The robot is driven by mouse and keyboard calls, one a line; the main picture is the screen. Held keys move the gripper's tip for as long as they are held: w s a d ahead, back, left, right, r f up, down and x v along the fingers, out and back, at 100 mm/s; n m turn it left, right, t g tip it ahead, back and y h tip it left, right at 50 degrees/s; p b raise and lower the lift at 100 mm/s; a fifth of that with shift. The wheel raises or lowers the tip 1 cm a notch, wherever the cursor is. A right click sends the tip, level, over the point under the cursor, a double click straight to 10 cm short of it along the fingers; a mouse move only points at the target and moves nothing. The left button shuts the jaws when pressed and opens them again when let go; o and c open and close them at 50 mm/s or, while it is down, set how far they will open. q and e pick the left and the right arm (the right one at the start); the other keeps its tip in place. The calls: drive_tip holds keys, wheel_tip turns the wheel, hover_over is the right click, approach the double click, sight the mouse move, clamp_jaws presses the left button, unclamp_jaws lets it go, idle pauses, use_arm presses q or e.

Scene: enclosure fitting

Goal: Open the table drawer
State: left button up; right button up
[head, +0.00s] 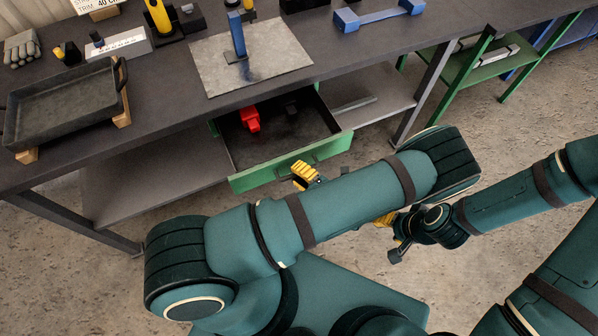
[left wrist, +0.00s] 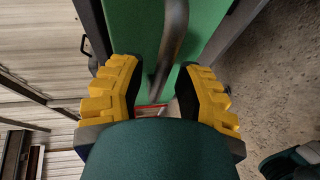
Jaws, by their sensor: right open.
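The table drawer (head: 290,168) has a green front and stands pulled out below the grey table, its dark inside showing. A red object (head: 250,118) lies in it. My left gripper (head: 305,176) is at the drawer front, partly hidden behind my arm in the head view. In the left wrist view its yellow fingers (left wrist: 160,80) are apart, with the grey handle bar (left wrist: 170,45) between them and gaps visible beside it. I cannot tell whether either finger touches the bar. My right gripper (head: 388,236) is open and empty above the floor, right of the drawer.
On the tabletop are a dark tray (head: 65,110) on wooden blocks, a grey mat (head: 280,60) with a blue upright tool, and a blue dumbbell-shaped part (head: 378,15). A lower shelf (head: 150,180) runs beneath. A green-framed rack (head: 490,65) stands at the right.

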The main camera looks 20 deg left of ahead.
idle(0.3)
use_arm(q)
wheel_tip(320, 180, up, 10)
drive_tip(key=shift+r, duration=0.1)
idle(0.5)
